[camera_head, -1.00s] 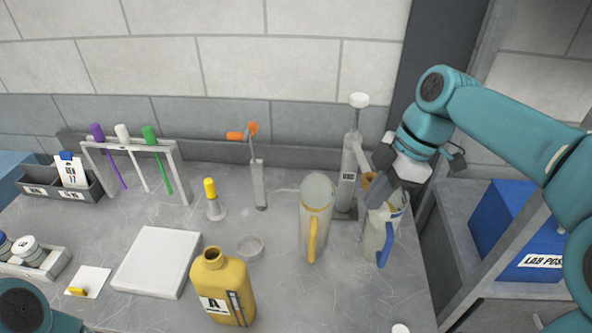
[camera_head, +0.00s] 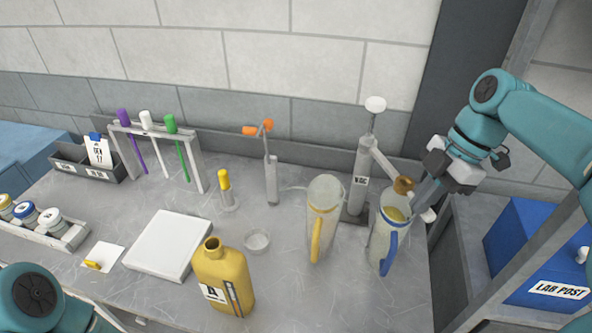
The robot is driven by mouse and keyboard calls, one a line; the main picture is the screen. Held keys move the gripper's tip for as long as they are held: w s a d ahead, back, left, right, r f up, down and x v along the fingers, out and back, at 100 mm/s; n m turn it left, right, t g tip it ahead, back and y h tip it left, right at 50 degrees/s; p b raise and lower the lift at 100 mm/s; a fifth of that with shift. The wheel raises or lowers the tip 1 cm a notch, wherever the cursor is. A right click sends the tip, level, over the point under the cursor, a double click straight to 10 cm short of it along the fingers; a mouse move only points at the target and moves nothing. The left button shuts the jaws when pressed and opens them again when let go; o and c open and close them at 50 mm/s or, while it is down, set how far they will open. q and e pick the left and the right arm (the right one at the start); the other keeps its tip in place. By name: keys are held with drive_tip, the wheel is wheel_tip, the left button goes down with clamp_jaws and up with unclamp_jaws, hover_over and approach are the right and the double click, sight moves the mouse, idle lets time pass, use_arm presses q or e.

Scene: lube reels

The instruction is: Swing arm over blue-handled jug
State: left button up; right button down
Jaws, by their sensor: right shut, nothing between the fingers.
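The blue-handled jug (camera_head: 383,244) stands upright at the right end of the bench, with yellowish stuff showing inside its mouth. A grey pump post with a white knob (camera_head: 361,165) stands behind it. The post's swing arm (camera_head: 388,163) points right and toward me, and its brown end piece (camera_head: 403,186) is at the jug's rim, seemingly above the mouth. My right gripper (camera_head: 424,199) is shut and empty, just right of the brown end piece and the jug's rim; I cannot tell whether it touches them. My left gripper is out of view; only part of my left arm shows.
A yellow-handled jug (camera_head: 321,220) stands just left of the blue-handled one. A yellow bottle (camera_head: 222,280), a small glass dish (camera_head: 257,241) and a white pad (camera_head: 164,246) are further left. A rack (camera_head: 198,165) holds coloured sticks. A blue box (camera_head: 535,250) sits right of the bench.

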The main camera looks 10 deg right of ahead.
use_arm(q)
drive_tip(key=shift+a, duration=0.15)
use_arm(e)
drive_tip(key=shift+d, duration=0.35)
drive_tip(key=shift+w, duration=0.1)
